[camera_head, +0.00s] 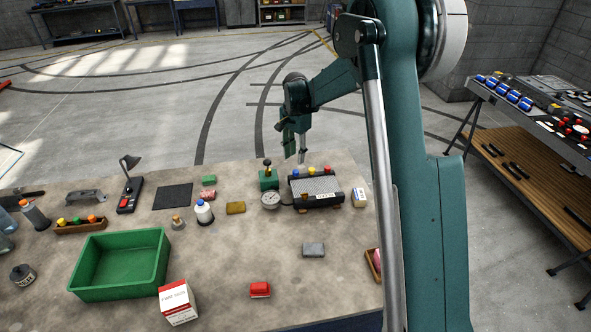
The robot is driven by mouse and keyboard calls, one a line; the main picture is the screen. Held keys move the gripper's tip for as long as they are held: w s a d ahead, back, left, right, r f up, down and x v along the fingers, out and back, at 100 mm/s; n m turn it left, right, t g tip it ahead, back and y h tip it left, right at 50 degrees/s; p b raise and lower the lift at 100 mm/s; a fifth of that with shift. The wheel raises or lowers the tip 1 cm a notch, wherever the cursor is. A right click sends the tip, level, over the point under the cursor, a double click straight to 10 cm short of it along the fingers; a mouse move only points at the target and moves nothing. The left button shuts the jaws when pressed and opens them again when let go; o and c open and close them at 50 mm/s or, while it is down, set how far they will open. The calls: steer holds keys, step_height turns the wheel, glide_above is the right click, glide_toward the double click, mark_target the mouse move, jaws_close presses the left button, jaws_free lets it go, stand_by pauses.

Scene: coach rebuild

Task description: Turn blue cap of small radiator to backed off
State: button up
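The small radiator (318,190) is a dark box with a ribbed grey top and a label on its front, at the back right of the bench. Blue, yellow and red caps stand in a row along its back edge. The blue cap (295,172) is the leftmost; its turn position is too small to read. My gripper (296,156) points down just above and behind the radiator's back edge, near the blue cap, and looks apart from it. Its tips are small and partly overlap, so I cannot tell whether they are open or shut.
A green block with a black-knobbed lever (268,179) and a round gauge (270,200) stand close left of the radiator. A green bin (120,264) is at front left.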

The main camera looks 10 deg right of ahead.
mark_target(295, 171)
steer(key=shift+f, duration=0.15)
steer(key=shift+f, duration=3.7)
steer(key=c, duration=0.9)
